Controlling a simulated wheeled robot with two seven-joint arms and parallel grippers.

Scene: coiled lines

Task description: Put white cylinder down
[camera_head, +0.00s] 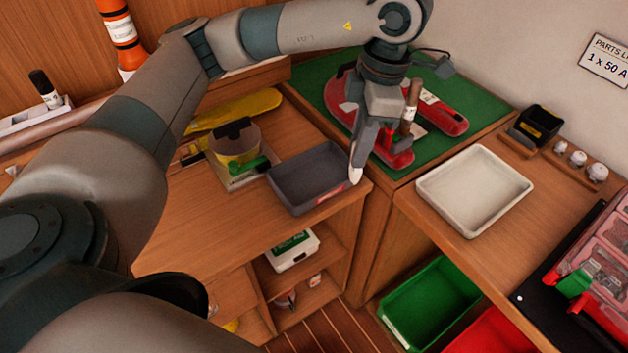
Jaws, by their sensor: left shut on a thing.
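My left gripper (361,158) hangs at the near edge of the green mat, by the right end of the grey tray (303,184). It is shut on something. A small white piece (356,160) shows at its fingertips, upright and narrow; it looks like the white cylinder, but I cannot tell it clearly from the fingertip. It appears above or beside the tray's right rim; I cannot tell whether it touches. My right gripper is not in view.
A green bin (432,302) stands below.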

